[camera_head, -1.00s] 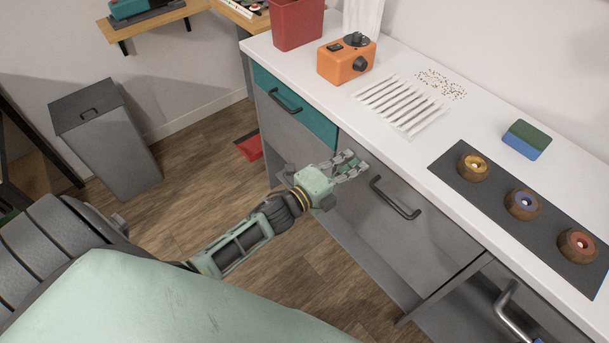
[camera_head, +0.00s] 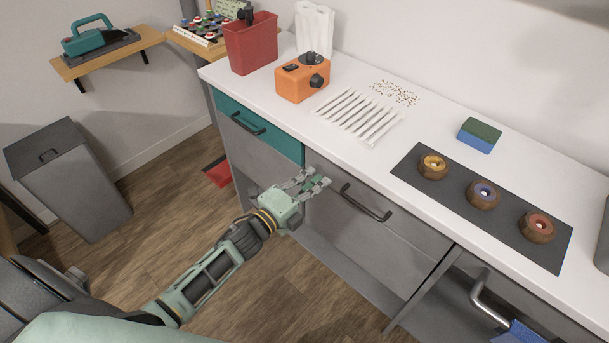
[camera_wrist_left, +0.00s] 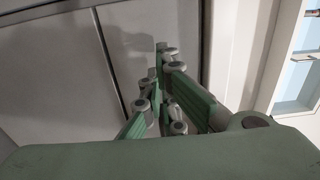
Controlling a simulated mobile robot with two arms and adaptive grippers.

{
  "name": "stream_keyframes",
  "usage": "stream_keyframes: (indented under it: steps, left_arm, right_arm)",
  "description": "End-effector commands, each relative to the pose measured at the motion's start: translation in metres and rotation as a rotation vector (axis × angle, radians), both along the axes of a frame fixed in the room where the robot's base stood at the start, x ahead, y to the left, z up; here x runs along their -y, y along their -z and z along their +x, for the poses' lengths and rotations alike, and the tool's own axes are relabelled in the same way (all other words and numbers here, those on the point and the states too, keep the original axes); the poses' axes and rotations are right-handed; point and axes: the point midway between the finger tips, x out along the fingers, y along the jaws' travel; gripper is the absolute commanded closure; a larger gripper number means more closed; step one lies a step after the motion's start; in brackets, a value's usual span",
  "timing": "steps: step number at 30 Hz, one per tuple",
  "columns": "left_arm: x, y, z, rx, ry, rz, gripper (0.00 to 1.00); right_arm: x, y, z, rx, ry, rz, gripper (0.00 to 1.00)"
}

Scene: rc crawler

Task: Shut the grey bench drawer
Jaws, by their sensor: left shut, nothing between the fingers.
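The grey bench drawer (camera_head: 395,241) has a plain front with a dark bar handle (camera_head: 366,203), right of the teal drawer (camera_head: 258,127) under the white worktop. Its front stands close under the worktop edge; I cannot tell whether a small gap is left. My left gripper (camera_head: 318,183) is shut and empty, its fingertips at the upper left part of the grey front, left of the handle. Contact cannot be made out. In the left wrist view the closed fingers (camera_wrist_left: 162,50) point at grey panels (camera_wrist_left: 155,45) with a dark seam. My right gripper is not in view.
A grey bin (camera_head: 75,185) stands on the floor at left. Floor left of the bench is mostly clear.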

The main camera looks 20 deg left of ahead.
Motion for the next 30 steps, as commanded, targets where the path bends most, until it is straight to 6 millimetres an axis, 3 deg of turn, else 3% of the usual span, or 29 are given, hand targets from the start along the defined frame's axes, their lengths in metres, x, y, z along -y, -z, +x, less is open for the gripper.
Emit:
stream_keyframes:
  steps: [9, 18, 27, 30]
  left_arm:
    - [-0.019, 0.001, -0.045, -0.006, 0.0, 0.001, 1.0]
    - [-0.034, 0.001, -0.088, -0.005, 0.001, 0.001, 1.0]
    - [-0.037, 0.003, -0.095, -0.007, 0.0, -0.001, 1.0]
    - [-0.041, 0.02, -0.097, -0.052, -0.022, -0.03, 1.0]
  right_arm:
    - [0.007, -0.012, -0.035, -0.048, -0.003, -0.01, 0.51]
    - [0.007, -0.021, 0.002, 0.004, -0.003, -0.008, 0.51]
    - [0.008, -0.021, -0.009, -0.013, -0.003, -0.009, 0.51]
    - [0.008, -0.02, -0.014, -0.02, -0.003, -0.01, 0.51]
